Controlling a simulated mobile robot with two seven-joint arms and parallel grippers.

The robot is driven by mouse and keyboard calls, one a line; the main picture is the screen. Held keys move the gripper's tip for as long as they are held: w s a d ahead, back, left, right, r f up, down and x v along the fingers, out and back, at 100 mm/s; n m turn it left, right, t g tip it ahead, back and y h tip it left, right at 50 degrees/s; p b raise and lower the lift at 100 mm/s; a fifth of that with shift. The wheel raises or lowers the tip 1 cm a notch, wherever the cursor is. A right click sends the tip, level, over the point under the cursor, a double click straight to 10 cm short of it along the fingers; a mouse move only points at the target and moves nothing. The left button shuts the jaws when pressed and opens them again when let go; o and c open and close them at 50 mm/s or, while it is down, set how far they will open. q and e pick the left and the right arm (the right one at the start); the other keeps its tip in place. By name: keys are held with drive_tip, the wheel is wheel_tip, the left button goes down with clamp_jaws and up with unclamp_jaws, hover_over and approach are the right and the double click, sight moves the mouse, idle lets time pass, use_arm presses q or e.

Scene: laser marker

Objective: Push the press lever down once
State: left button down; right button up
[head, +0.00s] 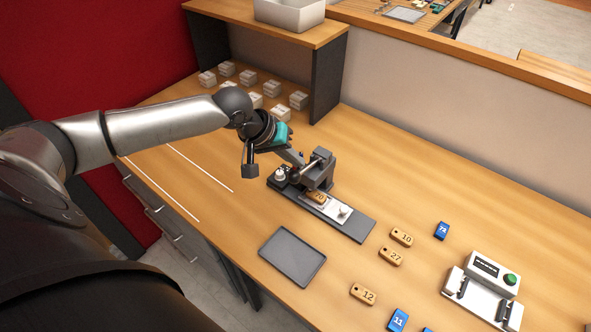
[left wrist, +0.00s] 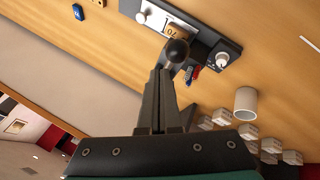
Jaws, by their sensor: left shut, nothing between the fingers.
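The dark grey press (head: 322,165) stands on a dark base plate on the wooden bench. Its lever ends in a round black knob (left wrist: 176,52), seen clearly in the left wrist view. My left gripper (head: 301,161) is shut and empty, close beside the press at the lever end. In the left wrist view the shut fingertips (left wrist: 162,72) are right by the knob; I cannot tell whether they touch it. A wooden tag (head: 317,197) lies under the press, partly hidden by it. My right gripper is not in view.
A grey tray (head: 292,257) lies in front of the press. Loose wooden tags (head: 402,237) and blue tags (head: 442,230) lie to the right, near a white device with a green button (head: 510,279). Several small pale blocks (head: 249,77) sit under the shelf behind my arm.

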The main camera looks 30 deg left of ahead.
sight(295, 173)
use_arm(q)
drive_tip(key=shift+f, duration=0.3)
drive_tip(key=shift+s, duration=0.1)
drive_tip(key=shift+s+f, duration=0.15)
drive_tip(key=shift+f, duration=0.5)
drive_tip(key=shift+s+f, duration=0.15)
drive_tip(key=shift+f, duration=0.45)
idle(1.4)
drive_tip(key=shift+r, duration=0.15)
drive_tip(key=shift+w+r+p, duration=0.25)
drive_tip(key=shift+r+p, duration=0.5)
drive_tip(key=shift+p, duration=0.35)
drive_tip(key=shift+w+r+p, duration=0.2)
drive_tip(key=shift+r+p, duration=0.55)
drive_tip(key=shift+p, duration=0.3)
